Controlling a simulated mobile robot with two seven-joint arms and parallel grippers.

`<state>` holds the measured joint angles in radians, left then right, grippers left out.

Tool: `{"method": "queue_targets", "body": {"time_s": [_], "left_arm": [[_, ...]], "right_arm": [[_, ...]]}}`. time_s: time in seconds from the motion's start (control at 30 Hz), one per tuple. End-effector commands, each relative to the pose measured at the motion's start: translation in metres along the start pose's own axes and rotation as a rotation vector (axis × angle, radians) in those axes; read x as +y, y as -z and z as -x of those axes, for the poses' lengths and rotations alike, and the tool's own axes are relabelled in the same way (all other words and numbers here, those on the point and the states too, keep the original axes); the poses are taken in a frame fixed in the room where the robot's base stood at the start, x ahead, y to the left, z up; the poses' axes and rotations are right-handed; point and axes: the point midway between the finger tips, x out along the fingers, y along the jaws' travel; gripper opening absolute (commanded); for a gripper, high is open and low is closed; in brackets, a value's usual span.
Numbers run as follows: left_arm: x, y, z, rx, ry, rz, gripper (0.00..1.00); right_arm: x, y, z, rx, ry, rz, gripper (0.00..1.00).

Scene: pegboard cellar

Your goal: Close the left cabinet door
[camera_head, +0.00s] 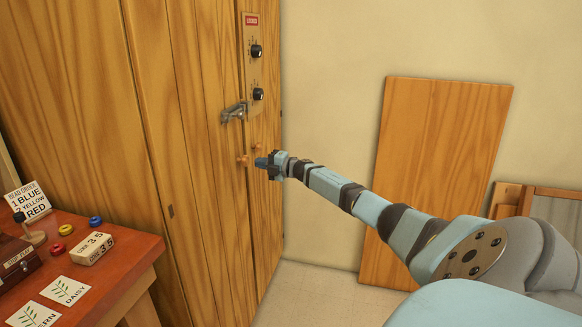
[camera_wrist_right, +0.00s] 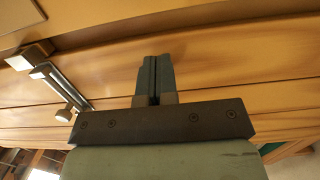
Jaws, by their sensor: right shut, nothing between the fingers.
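The tall wooden cabinet's left door (camera_head: 200,130) looks about flush with the front; I cannot tell whether a small gap remains at its edge. A round wooden knob (camera_head: 243,160) and a metal latch (camera_head: 234,112) sit near the door seam. My right gripper (camera_head: 262,162) is shut and empty, just right of the knob in the head view; contact cannot be told. In the right wrist view the shut fingers (camera_wrist_right: 154,75) point at the wooden front (camera_wrist_right: 230,65), with the metal latch (camera_wrist_right: 65,85) to their left. My left gripper is not in view.
A red-brown table (camera_head: 135,245) with a sign, coloured rings and cards stands at the lower left. A panel with a red label and two black dials (camera_head: 256,51) is above the latch. A wooden board (camera_head: 440,150) leans on the wall at right. Some floor (camera_head: 310,290) is clear.

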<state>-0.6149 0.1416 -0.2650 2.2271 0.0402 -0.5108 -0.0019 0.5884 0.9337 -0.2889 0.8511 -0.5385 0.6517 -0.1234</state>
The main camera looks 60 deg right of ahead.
Motion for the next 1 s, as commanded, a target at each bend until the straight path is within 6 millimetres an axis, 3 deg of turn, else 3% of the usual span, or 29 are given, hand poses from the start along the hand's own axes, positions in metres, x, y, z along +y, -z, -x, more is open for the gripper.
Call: {"method": "queue_targets", "body": {"time_s": [0.2,0.5,1.0], "left_arm": [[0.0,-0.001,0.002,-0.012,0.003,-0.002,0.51],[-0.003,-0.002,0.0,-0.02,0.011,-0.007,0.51],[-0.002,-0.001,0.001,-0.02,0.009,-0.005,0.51]], "right_arm": [[-0.002,-0.005,0.043,0.0,0.009,0.003,0.0],[-0.002,-0.01,0.084,0.0,0.009,0.004,0.0],[-0.002,-0.011,0.094,0.0,0.007,0.003,0.0]]}}
